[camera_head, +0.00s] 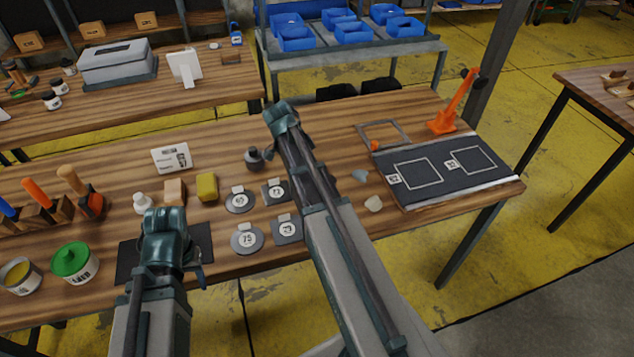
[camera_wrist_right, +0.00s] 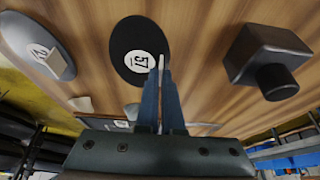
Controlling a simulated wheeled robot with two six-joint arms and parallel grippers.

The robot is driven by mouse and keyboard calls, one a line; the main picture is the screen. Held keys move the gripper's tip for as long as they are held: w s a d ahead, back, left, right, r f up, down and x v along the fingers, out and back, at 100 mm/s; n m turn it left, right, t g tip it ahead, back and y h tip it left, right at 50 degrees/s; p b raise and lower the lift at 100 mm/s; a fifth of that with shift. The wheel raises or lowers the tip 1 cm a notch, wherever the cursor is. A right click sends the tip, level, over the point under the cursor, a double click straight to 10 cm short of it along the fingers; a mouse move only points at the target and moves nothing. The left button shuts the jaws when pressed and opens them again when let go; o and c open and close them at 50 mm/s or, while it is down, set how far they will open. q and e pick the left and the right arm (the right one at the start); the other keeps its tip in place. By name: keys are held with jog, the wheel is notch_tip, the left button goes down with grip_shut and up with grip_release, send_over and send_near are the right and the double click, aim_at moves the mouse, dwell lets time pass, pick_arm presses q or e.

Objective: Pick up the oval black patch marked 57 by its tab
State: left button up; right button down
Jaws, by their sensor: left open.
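The oval black patch marked 57 (camera_wrist_right: 138,45) lies on the wooden table in the right wrist view, its white round label facing up. A thin pale strip, perhaps its tab seen edge-on, shows at the tips of my right gripper (camera_wrist_right: 160,69). The fingers are close together at the patch's edge; whether they press on the strip I cannot tell. In the head view my right arm reaches over the table; its fingers and patch 57 do not show there. My left gripper (camera_head: 168,244) is open over the black mat (camera_head: 205,246), apart from the patches.
Other numbered patches (camera_head: 247,240) lie left of my right arm. A dark panel (camera_head: 440,195) with outlined areas, an orange tool (camera_head: 446,119) and a grey frame (camera_head: 384,134) are at right.

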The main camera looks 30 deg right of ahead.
jog(key=shift+r, duration=0.1)
jog(key=shift+r+p, duration=0.5)
jog(key=shift+p, duration=0.15)
notch_tip(320, 180, up, 3)
jog(key=p, duration=0.2)
jog(key=shift+f+p, duration=0.1)
jog(key=shift+p, duration=0.3)
jog(key=s+a, duration=0.2)
jog(key=a, duration=0.2)
jog(key=s+a, duration=0.3)
jog(key=a, duration=0.2)
jog(key=s+a+r+p, duration=0.1)
jog(key=s+a, duration=0.2)
jog(key=a, duration=0.1)
jog(key=shift+s+a, duration=0.1)
jog(key=shift+a, duration=0.25)
jog(key=shift+r, duration=0.2)
